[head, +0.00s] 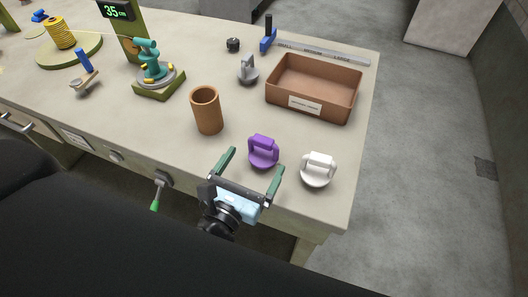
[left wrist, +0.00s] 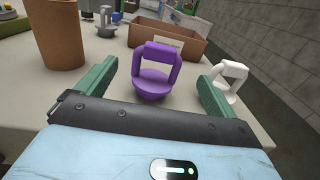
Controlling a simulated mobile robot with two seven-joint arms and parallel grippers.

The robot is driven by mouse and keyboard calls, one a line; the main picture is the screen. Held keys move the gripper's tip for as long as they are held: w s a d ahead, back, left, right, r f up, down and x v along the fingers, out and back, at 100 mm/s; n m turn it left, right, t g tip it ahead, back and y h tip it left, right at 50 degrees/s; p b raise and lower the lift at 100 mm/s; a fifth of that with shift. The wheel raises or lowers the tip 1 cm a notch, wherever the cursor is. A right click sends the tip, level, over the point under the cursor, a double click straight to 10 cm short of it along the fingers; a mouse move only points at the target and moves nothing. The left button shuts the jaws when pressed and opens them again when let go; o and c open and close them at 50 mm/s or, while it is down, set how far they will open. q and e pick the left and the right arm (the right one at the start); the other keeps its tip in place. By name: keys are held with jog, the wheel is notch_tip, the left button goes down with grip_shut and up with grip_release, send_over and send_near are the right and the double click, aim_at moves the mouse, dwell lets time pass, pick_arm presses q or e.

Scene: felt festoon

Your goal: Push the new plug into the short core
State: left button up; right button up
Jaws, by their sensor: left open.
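A brown cardboard core (head: 207,112) stands upright on the bench, its open end up; it also shows at the left in the left wrist view (left wrist: 62,38). A purple plug with a loop handle (head: 263,152) stands to its right, near the front edge. A white plug of like shape (head: 318,170) is further right, and a grey one (head: 248,70) is behind. Which plug is the new one I cannot tell. My left gripper (head: 255,164) is open and empty, its green fingers on either side of the purple plug (left wrist: 153,83), with gaps to it. My right gripper is not in view.
A brown open box (head: 283,101) stands at the back right, before a metal ruler (head: 325,53). A green stand with a teal device (head: 150,62) and a yellow spool (head: 60,34) are at the left.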

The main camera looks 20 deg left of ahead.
aim_at(266, 139)
pick_arm(q)
jog(key=shift+w+d+r, duration=0.1)
jog(key=shift+w+r, duration=0.05)
jog(key=shift+w, duration=0.85)
jog(key=shift+w+p, duration=0.3)
jog(key=shift+w, duration=0.05)
jog(key=w+p, duration=0.1)
jog(key=w, duration=0.3)
jog(key=shift+w+d, duration=0.1)
jog(key=shift+w, duration=0.5)
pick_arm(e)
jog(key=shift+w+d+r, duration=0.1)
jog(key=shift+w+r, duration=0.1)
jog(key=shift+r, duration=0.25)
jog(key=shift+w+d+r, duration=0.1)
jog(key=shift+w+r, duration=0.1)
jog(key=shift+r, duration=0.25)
